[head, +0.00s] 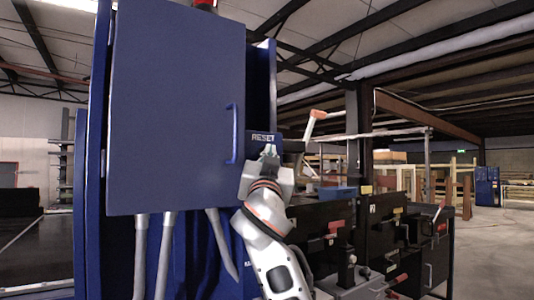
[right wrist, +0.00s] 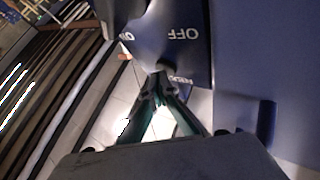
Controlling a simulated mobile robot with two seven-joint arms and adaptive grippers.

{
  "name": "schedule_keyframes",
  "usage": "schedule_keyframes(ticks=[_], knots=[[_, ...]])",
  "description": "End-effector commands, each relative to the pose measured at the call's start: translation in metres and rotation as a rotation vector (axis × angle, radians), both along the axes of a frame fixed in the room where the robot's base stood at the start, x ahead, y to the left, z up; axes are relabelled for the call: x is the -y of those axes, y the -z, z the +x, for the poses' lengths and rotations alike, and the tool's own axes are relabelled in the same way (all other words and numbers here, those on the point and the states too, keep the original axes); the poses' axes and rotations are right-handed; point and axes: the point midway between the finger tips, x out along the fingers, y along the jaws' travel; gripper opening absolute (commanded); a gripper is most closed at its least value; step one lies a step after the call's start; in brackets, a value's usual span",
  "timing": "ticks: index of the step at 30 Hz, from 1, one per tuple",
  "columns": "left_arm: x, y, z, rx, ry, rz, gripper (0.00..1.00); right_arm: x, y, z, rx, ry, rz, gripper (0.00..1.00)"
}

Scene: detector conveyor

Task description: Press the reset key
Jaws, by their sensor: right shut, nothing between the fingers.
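A RESET label (head: 263,137) is on a dark blue panel beside the blue cabinet door in the head view. My right gripper (head: 270,151) is just below the label, its fingers pointing up at the panel. In the right wrist view its fingertips (right wrist: 158,88) are together and empty. A small dark rounded part (right wrist: 166,67) sits right at the tips beside the partly hidden label (right wrist: 180,80); it looks like the reset key. I cannot tell whether the tips touch it or whether it is pressed. My left gripper is not in view.
The blue cabinet door (head: 175,110) with its handle (head: 233,134) stands close left of my right gripper. The wrist view shows an OFF marking (right wrist: 183,34) on the panel. Dark machinery (head: 350,225) with red handles stands to the right.

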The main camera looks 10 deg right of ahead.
Motion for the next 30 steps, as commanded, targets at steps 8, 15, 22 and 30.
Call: schedule_keyframes(ticks=[8,15,22,30], knots=[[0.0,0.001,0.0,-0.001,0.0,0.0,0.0,0.002,0.001,-0.005,0.0,-0.001,0.002,0.0],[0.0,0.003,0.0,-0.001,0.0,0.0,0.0,0.006,0.001,-0.016,-0.001,-0.002,0.001,0.0],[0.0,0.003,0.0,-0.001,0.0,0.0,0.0,0.006,0.001,-0.017,-0.001,0.0,-0.001,0.0],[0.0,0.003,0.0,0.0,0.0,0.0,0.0,0.01,0.001,-0.028,0.0,0.0,0.001,0.0]])
